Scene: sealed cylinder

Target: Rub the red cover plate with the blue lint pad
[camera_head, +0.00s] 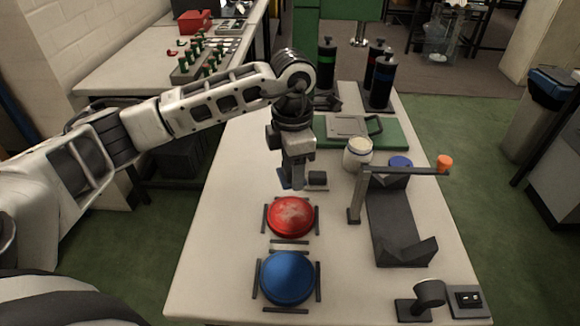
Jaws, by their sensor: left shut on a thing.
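The red cover plate (290,216) is a round red disc with pale smudges on top, lying on the white table between short dark bars. My left gripper (292,183) points down just above and behind the red plate, apart from it. It is shut on a small, dull blue-grey piece, which I take to be the blue lint pad (317,178); the fingers hide part of it and its shape is hard to tell. My right gripper is not in view.
A blue round plate (288,278) lies nearer between similar bars. A dark cradle (395,225) with an upright bracket (356,200) and orange knob (445,162) stands right. A cream jar (357,154) and green board (390,133) are behind. A small dark stand (428,293) is front right.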

